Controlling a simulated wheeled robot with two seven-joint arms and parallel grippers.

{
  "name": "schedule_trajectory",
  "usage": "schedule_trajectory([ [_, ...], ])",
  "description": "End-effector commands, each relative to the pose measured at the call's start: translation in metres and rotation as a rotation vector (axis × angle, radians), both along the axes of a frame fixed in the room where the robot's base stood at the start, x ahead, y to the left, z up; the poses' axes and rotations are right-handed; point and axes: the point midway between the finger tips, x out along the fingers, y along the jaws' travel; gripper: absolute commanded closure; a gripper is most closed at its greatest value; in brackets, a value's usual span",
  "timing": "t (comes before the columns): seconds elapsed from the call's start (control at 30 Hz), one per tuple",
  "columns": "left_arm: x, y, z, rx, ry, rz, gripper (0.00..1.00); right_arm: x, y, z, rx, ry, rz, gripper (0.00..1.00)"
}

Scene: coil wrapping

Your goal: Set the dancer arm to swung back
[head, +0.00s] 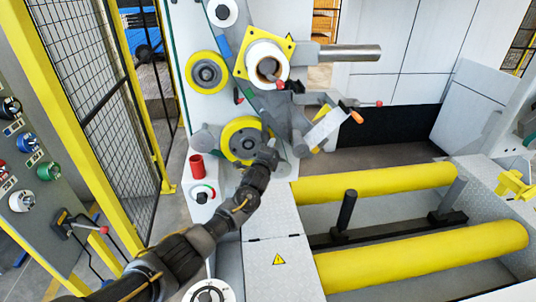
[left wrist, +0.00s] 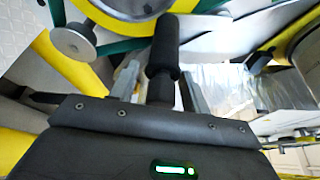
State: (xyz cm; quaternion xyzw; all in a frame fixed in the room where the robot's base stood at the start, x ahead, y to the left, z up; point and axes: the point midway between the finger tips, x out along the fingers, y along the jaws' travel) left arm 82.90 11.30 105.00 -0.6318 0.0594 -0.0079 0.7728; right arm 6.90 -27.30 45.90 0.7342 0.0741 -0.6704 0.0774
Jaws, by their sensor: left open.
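My left arm reaches up to the wrapping machine, and my left gripper (head: 268,152) is in front of the lower yellow-rimmed roller (head: 240,148). In the left wrist view a black cylindrical handle (left wrist: 163,55) stands between the two grey fingers of the left gripper (left wrist: 159,80). The jaws are open, with a finger on each side of the handle. The handle appears to belong to the dancer arm, but my gripper hides its lower part in the head view. I cannot tell from these frames which way the dancer arm is swung. My right gripper is not in view.
A control panel (head: 28,150) with coloured knobs and a mesh fence (head: 90,90) stand at left. A red cylinder (head: 196,166) sits beside the roller. Two long yellow rollers (head: 375,183) lie at right. A steel shaft (head: 350,54) sticks out above.

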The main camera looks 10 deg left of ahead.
Motion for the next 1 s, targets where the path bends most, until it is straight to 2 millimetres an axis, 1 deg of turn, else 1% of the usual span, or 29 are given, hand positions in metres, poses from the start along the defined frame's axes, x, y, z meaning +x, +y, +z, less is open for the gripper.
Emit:
schedule_trajectory([
  [0.17, -0.012, 0.002, 0.0, 0.0, -0.001, 0.0, 0.53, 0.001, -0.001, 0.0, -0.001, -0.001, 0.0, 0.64],
  [0.27, -0.025, 0.003, 0.001, 0.0, -0.002, 0.0, 0.53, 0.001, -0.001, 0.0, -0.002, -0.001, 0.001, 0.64],
  [0.5, -0.065, 0.007, 0.003, -0.001, 0.0, 0.0, 0.53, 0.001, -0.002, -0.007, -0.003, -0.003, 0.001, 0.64],
  [0.7, -0.093, 0.01, 0.005, 0.001, 0.001, 0.0, 0.53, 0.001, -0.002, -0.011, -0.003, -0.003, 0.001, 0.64],
  [0.83, -0.103, 0.011, 0.006, 0.0, 0.002, 0.001, 0.53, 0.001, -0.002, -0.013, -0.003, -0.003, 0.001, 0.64],
  [1.0, -0.107, 0.011, 0.007, 0.001, 0.003, 0.001, 0.53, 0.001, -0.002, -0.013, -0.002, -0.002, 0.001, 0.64],
])
